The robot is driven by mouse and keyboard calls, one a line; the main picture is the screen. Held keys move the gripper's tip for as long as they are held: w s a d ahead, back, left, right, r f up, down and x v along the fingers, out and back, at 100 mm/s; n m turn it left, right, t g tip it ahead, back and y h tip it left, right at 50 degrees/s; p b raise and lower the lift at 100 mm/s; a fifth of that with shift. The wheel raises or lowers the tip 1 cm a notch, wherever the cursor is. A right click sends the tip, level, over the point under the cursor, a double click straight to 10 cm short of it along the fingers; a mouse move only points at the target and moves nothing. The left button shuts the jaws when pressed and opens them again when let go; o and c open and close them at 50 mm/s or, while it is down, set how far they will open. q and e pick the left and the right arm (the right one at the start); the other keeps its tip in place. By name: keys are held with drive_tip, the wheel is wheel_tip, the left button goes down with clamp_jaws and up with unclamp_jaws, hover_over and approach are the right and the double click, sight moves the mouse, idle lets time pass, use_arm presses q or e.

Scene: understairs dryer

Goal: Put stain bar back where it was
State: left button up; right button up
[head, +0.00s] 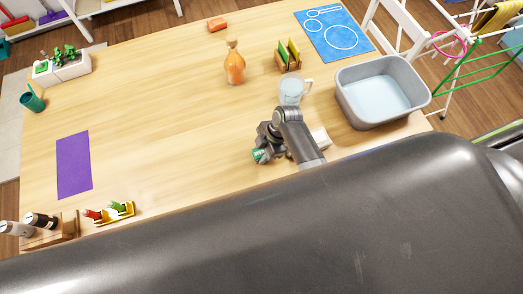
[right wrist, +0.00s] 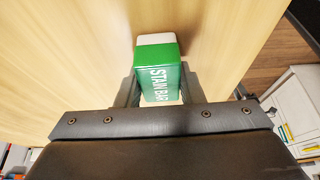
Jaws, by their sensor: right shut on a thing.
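The stain bar (right wrist: 158,75) is a small block with a green wrapper, white lettering and a pale end. In the right wrist view it sits between my right gripper's fingers (right wrist: 157,92), over the wooden table top. In the head view the green of the stain bar (head: 259,155) shows at the tip of my right gripper (head: 264,149), near the table's front edge. My right gripper is shut on it. I cannot tell whether the bar touches the table. My left gripper is not in view.
A clear jug (head: 291,91) and a grey basin of water (head: 368,97) stand close to my right arm. A white object (head: 321,138) is partly hidden beside the arm. An orange bottle (head: 235,66) stands farther back. A purple mat (head: 74,165) lies left; the table's middle is clear.

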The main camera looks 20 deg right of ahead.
drive_tip(key=shift+f, duration=0.2)
drive_tip(key=o, duration=0.9)
drive_tip(key=shift+r, duration=0.15)
drive_tip(key=shift+r, duration=0.15)
drive_tip(key=v, duration=1.1)
drive_tip(key=shift+d+r, duration=0.15)
drive_tip(key=shift+r, duration=0.25)
